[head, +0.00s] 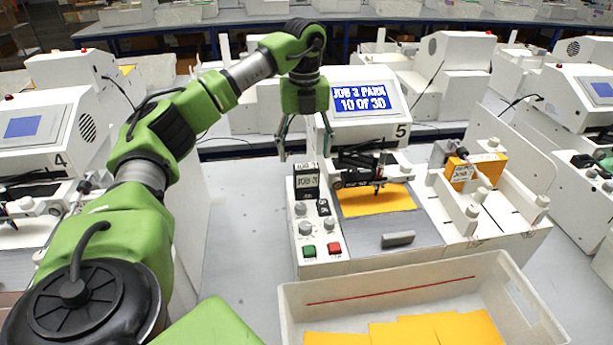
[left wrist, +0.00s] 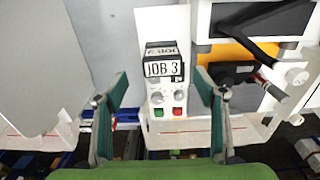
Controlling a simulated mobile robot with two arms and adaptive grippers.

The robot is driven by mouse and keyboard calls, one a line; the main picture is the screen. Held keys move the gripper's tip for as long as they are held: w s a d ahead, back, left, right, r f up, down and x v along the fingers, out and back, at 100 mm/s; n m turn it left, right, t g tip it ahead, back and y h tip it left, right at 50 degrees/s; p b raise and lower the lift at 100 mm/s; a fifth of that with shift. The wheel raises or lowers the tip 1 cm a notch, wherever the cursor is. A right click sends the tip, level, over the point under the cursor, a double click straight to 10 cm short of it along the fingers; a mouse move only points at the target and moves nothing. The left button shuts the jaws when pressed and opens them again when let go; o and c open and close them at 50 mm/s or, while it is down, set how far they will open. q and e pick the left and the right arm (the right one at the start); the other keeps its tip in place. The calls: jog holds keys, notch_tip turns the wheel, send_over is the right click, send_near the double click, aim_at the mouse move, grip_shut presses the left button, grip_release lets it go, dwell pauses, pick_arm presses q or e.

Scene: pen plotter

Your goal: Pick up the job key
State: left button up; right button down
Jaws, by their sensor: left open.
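The job key (head: 306,182) is a black block with a white label reading JOB 3. It stands upright at the back of the white control panel, left of the plotter bed. It also shows in the left wrist view (left wrist: 163,68), slightly above the line between the fingertips. My left gripper (head: 305,148) is open and empty, pointing down above the key, with one finger to each side. No contact with the key shows. My right gripper is in neither view.
Below the key, the panel holds knobs, a green button (head: 309,250) and a red button (head: 334,248). The plotter's screen (head: 358,102) reads JOB 3 PARK, 10 OF 30. Its pen carriage (head: 365,168) sits close right. A white bin (head: 420,290) with orange sheets stands in front.

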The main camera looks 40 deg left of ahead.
aim_at(306, 166)
pick_arm(q)
notch_tip(306, 166, down, 2)
jog(key=shift+a, duration=0.1)
jog(key=shift+f+p, duration=0.55)
jog(key=shift+f, duration=0.1)
jog(key=f, duration=0.1)
jog(key=f+p, duration=0.1)
jog(key=f, duration=0.1)
jog(key=shift+w+d+f, duration=0.1)
jog(key=shift+d+f, duration=0.15)
jog(key=shift+f, duration=0.35)
jog(key=c, duration=1.1)
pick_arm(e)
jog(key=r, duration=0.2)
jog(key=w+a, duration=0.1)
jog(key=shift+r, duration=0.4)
